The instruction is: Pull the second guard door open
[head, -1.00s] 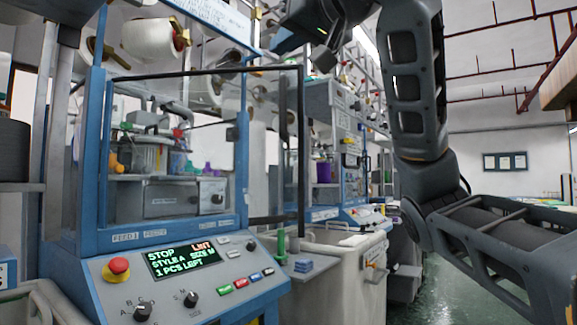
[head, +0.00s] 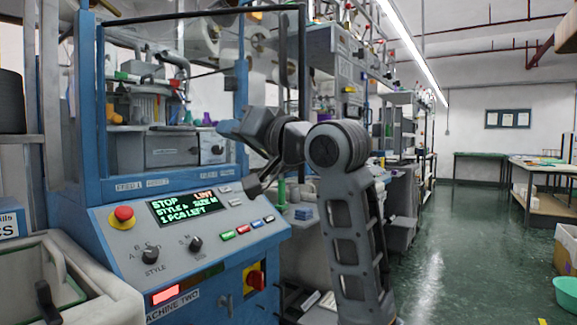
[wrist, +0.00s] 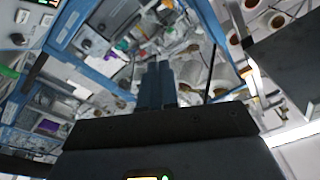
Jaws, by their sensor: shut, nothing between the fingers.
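The guard door is a clear panel in a thin black frame (head: 303,60) on the blue machine labelled MACHINE TWO. Its free right edge stands out past the machine's right blue post, so it looks partly open; the exact angle is hard to tell. A black upright handle (head: 283,62) is near that edge. My gripper (head: 226,129) is in front of the machine, below the handle and left of it, apart from the handle. Its fingers (wrist: 155,86) are together and empty in the wrist view. My arm hides the door's lower right part.
The control panel (head: 215,222) with a red stop button (head: 123,213) juts out below the door. A pale bin (head: 75,290) stands at front left. Green floor (head: 450,250) is clear at right, with a table (head: 545,180) beyond.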

